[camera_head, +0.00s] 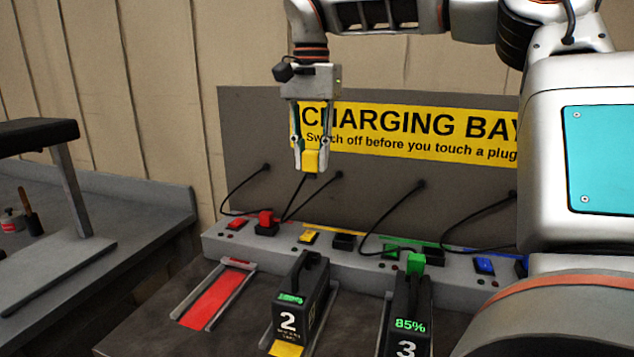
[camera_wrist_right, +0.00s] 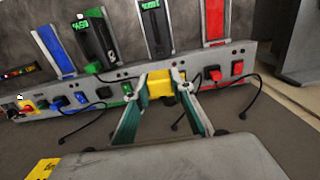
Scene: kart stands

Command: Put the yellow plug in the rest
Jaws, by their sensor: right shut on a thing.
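My right gripper (camera_head: 311,163) is shut on the yellow plug (camera_head: 311,160) and holds it in the air in front of the grey back panel. In the right wrist view the yellow plug (camera_wrist_right: 160,84) sits between the two fingertips (camera_wrist_right: 161,88). A black cable hangs from the plug. A black block (camera_head: 344,242), which looks like the yellow rest, stands on the grey ledge beside the yellow switch (camera_head: 308,237), below and right of the plug. It looks empty. In the wrist view the plug and fingers partly hide that place. My left gripper is not in view.
The red plug (camera_head: 266,220) sits on the ledge (camera_head: 222,240) in a black block. Battery 2 (camera_head: 300,300) and battery 3 (camera_head: 408,315) stand in front; a green plug (camera_head: 416,262) is on battery 3. The red bay (camera_head: 216,298) is empty. Black cables loop before the panel.

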